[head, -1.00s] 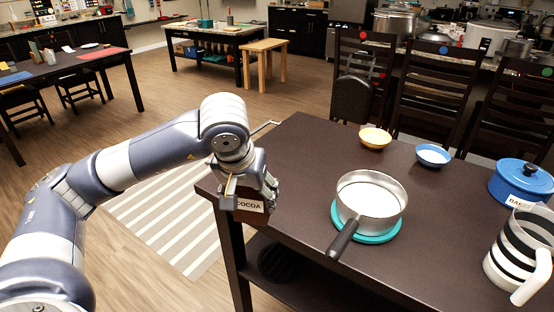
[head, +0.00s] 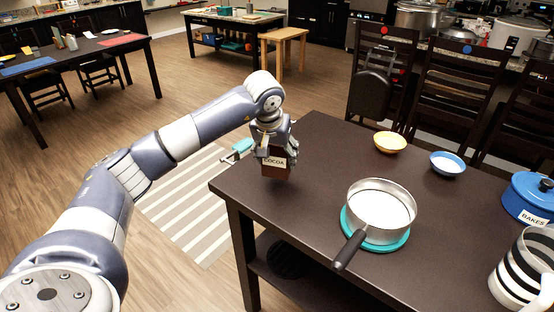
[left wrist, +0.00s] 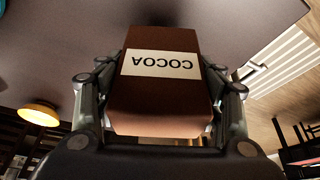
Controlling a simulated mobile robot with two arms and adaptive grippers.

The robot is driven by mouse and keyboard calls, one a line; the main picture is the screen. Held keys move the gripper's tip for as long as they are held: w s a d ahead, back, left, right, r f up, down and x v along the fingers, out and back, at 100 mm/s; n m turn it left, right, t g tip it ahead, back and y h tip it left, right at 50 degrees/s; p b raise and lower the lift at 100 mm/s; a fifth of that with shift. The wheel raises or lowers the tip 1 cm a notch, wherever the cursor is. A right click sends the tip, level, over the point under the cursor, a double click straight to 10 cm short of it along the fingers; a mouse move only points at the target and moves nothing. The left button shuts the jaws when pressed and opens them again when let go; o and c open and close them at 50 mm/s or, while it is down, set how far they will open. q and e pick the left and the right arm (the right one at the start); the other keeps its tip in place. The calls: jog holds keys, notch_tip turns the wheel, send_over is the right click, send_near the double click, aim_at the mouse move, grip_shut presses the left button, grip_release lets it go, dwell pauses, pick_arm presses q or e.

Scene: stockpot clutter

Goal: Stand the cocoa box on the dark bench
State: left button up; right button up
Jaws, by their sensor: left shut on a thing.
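The cocoa box (head: 275,162) is brown with a white COCOA label. My left gripper (head: 272,145) is shut on it from above, with fingers on both sides. The box is roughly upright over the left far part of the dark bench (head: 310,205). Its base is close to the top; I cannot tell whether it touches. In the left wrist view the box (left wrist: 158,95) sits between the fingers, its label upside down, with the bench top (left wrist: 60,65) beyond. My right gripper is not in view.
A saucepan (head: 380,212) stands on a teal mat (head: 392,246), its handle toward me. A yellow bowl (head: 390,143), blue bowl (head: 446,163), blue pot (head: 528,197) and striped jug (head: 522,270) are further right. The bench top around the box is clear.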

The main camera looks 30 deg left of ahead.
aim_at(277, 163)
pick_arm(q)
jog(key=shift+w+a+f, duration=0.1)
jog(key=shift+w+a, duration=0.1)
jog(key=shift+w, duration=0.35)
notch_tip(277, 163, down, 3)
jog(key=shift+s+r+p, duration=0.1)
jog(key=shift+r+p, duration=0.1)
jog(key=shift+p, duration=0.35)
jog(key=shift+f, duration=0.4)
jog(key=shift+f, duration=0.1)
jog(key=o, duration=1.2)
jog(key=shift+c, duration=0.2)
